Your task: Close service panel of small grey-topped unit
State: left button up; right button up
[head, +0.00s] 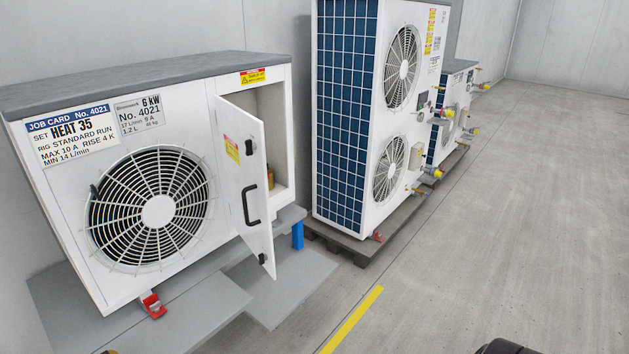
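The small grey-topped unit (60,215) stands at the left, a white box with a round fan grille. Its service panel (236,172) is a white door on the front right. The panel is swung open toward me, hinged on its left side. It has a black bar handle (252,206) and black latches (249,147) near its top and bottom. Behind it the open compartment (271,122) shows, with a brassy part (270,178) partly hidden by the panel.
A tall white unit with two fans (388,120) stands to the right on a dark pallet (370,245). A smaller unit (452,110) stands behind it. Grey slabs (290,285) lie below the panel. A yellow floor line (352,320) runs in front; the floor at right is clear.

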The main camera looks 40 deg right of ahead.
aim_at(246, 179)
jog(key=z, duration=0.95)
